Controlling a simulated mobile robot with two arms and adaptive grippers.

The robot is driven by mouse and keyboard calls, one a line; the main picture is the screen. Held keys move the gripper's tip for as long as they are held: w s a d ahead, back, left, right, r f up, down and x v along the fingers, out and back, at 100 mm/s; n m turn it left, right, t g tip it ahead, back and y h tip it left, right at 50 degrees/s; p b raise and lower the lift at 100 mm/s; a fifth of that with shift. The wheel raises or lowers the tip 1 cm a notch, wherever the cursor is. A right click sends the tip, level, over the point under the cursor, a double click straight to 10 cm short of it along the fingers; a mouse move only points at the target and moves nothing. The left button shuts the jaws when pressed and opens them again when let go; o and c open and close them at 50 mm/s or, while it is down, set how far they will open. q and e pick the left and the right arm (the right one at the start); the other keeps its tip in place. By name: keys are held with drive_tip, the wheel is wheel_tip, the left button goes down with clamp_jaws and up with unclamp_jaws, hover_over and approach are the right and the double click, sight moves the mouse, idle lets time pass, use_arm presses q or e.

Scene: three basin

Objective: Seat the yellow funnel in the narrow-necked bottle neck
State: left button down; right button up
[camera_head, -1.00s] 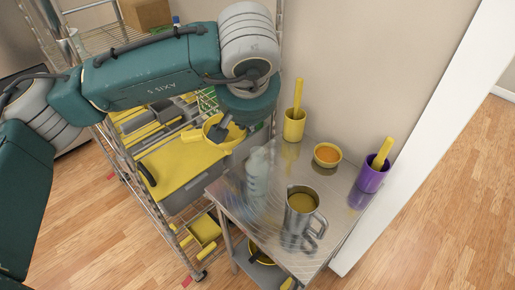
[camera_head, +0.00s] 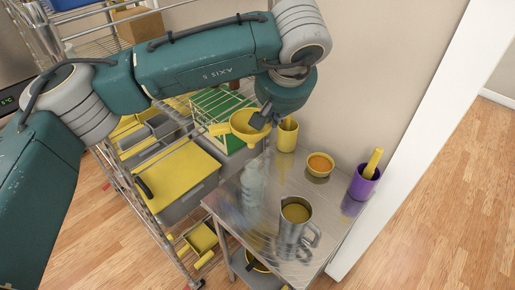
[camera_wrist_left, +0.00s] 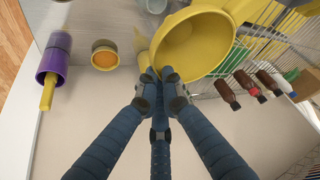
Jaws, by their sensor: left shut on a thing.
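The yellow funnel (camera_head: 240,127) is held in the air by my left gripper (camera_head: 262,118), which is shut on its right rim. In the left wrist view the funnel (camera_wrist_left: 195,48) fills the upper middle, at the tips of my left gripper's fingers (camera_wrist_left: 162,78). The clear narrow-necked bottle (camera_head: 255,185) stands upright on the steel table, just below the funnel in the head view. The funnel appears apart from the bottle; the exact gap and alignment cannot be told. My right gripper is not in view.
A metal pitcher (camera_head: 296,225) stands right of the bottle. A yellow cup (camera_head: 287,136), an orange-filled bowl (camera_head: 319,165) and a purple cup (camera_head: 363,182) stand along the wall. A wire rack with yellow-lidded bins (camera_head: 180,175) is at left.

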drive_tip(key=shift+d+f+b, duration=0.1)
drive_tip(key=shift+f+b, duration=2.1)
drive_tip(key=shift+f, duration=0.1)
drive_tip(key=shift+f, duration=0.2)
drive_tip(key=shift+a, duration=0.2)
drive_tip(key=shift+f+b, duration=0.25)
drive_tip(key=shift+b, duration=0.2)
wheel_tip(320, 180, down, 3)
drive_tip(key=b, duration=0.2)
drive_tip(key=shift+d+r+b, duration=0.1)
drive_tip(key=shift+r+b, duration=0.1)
drive_tip(key=shift+b, duration=0.1)
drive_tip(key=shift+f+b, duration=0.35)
drive_tip(key=shift+b, duration=0.05)
